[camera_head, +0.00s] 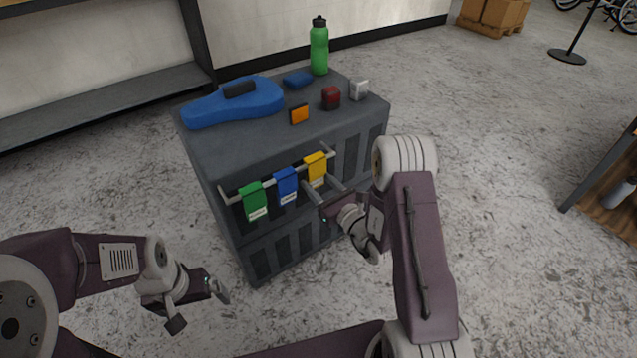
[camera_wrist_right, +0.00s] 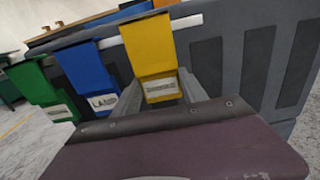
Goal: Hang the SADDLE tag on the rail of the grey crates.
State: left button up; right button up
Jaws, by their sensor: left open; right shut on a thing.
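A yellow tag (camera_head: 316,166) is at the right part of the white rail (camera_head: 272,181) on the front of the grey crates (camera_head: 268,147). In the right wrist view the yellow tag (camera_wrist_right: 150,48) overlaps the rail at its top; its white label is too blurred to read for certain. My right gripper (camera_head: 319,185) is shut on the lower part of this tag, with a finger on either side. A blue tag (camera_head: 286,187) and a green tag (camera_head: 254,201) hang to its left. My left gripper (camera_head: 199,303) is open and empty, low in front of the crates.
On the crate top are a blue case (camera_head: 235,104), a green bottle (camera_head: 319,48), an orange box (camera_head: 298,114), a dark red item (camera_head: 331,97), a small white box (camera_head: 359,89) and a small blue item (camera_head: 298,79). A shelf (camera_head: 100,103) stands at left.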

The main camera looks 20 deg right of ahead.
jog(key=o, duration=1.3)
jog(key=shift+o, duration=0.2)
jog(key=shift+s, duration=0.15)
jog(key=p+v, duration=0.3)
jog(key=v, duration=0.5)
jog(key=shift+s, duration=0.4)
jog(key=shift+d, duration=0.15)
